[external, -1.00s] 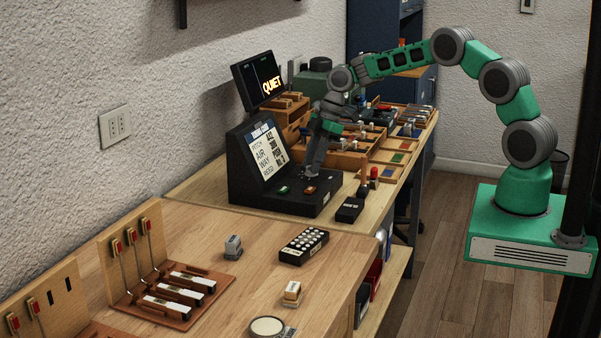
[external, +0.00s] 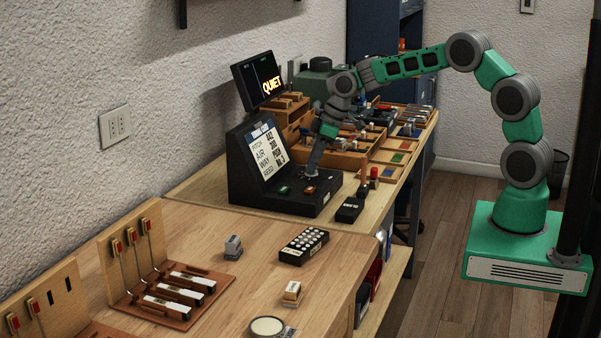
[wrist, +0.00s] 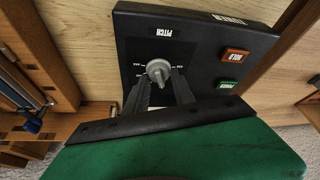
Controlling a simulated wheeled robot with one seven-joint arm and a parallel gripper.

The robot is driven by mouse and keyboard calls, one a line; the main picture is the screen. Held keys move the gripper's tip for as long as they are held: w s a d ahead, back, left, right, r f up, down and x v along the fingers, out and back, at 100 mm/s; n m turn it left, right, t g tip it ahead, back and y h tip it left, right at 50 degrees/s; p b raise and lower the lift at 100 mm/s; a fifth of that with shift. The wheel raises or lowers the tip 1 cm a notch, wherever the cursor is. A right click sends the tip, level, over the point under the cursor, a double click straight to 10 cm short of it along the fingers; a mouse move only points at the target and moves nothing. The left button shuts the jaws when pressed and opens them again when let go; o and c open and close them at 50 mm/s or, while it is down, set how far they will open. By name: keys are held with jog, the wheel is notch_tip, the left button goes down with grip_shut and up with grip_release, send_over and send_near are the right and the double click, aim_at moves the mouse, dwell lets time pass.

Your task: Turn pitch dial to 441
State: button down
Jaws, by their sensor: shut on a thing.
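The black console (external: 262,202) stands at the far end of the wooden bench, with a slanted screen (external: 266,153) listing pitch, air, way and reed. Its pitch line looks like 442, but the digits are small. The grey pitch dial (wrist: 158,69) sits on the console top below its PITCH label (wrist: 161,31), with small scale marks around it. My gripper (wrist: 161,84) points down at the dial and is shut on it, one finger on each side. In the external view my gripper (external: 312,170) hides most of the dial.
An orange button (wrist: 234,54) and a green button (wrist: 227,85) lie close beside the dial. A monitor (external: 259,79) reading QUIET stands behind the console. Wooden trays (external: 385,158) fill the bench beyond. A small black box (external: 349,210) lies in front.

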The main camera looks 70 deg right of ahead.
aim_at(322, 175)
dwell(0.3)
jog(key=c, duration=1.1)
grip_release()
jog(key=shift+b+v, duration=0.5)
jog(key=shift+v, duration=3.4)
jog(key=shift+a+r, duration=0.1)
jog(key=shift+a, duration=0.05)
jog(key=s+a+r+m, duration=0.25)
jog(key=s+a, duration=0.65)
jog(key=s, duration=0.5)
jog(key=shift+m+g+h, duration=0.5)
jog(key=shift+m+h, duration=0.15)
jog(key=shift+h, duration=0.15)
jog(key=s+a+f, duration=0.1)
jog(key=s, duration=0.3)
jog(key=s+f, duration=0.1)
jog(key=s, duration=0.4)
jog(key=s+a+f, duration=0.1)
jog(key=s, duration=0.3)
jog(key=shift+s+a+f, duration=0.3)
jog(key=shift+s, duration=0.05)
